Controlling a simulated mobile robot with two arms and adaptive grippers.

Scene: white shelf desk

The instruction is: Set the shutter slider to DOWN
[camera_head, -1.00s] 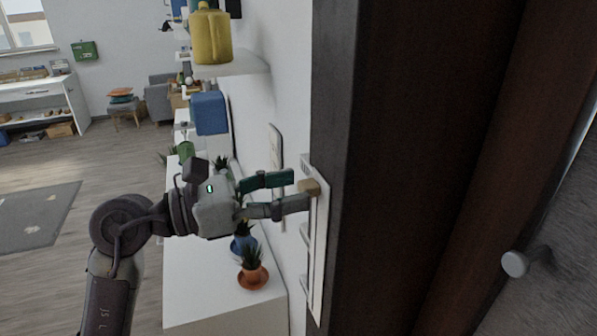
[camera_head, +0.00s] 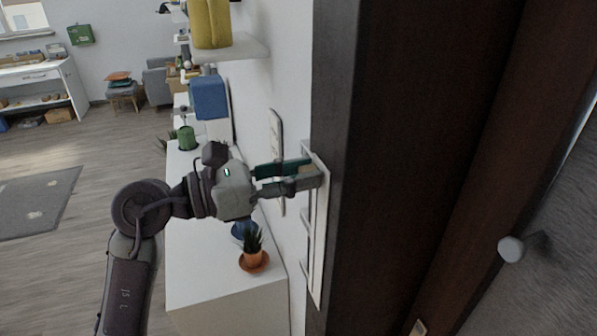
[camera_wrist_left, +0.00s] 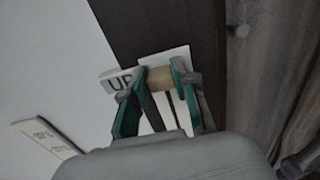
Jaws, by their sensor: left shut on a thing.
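The shutter panel (camera_head: 318,240) is a narrow white upright plate on the wall beside the dark frame; it also shows in the left wrist view (camera_wrist_left: 172,57). The slider knob (camera_wrist_left: 160,79) is a tan block at the panel's "UP" label (camera_wrist_left: 118,80). My left gripper (camera_head: 309,173) reaches in from the left at the panel's upper part. In the left wrist view its green-padded fingers (camera_wrist_left: 160,83) are shut on the knob, one on each side. The fingers largely hide the knob in the head view. My right gripper is not in view.
A dark door frame (camera_head: 400,150) stands right of the panel, with a round grey knob (camera_head: 511,249) beyond. A white cabinet top (camera_head: 205,270) with a potted plant (camera_head: 254,257) lies below my left arm. A wall shelf (camera_head: 235,48) carries a yellow jug (camera_head: 211,22).

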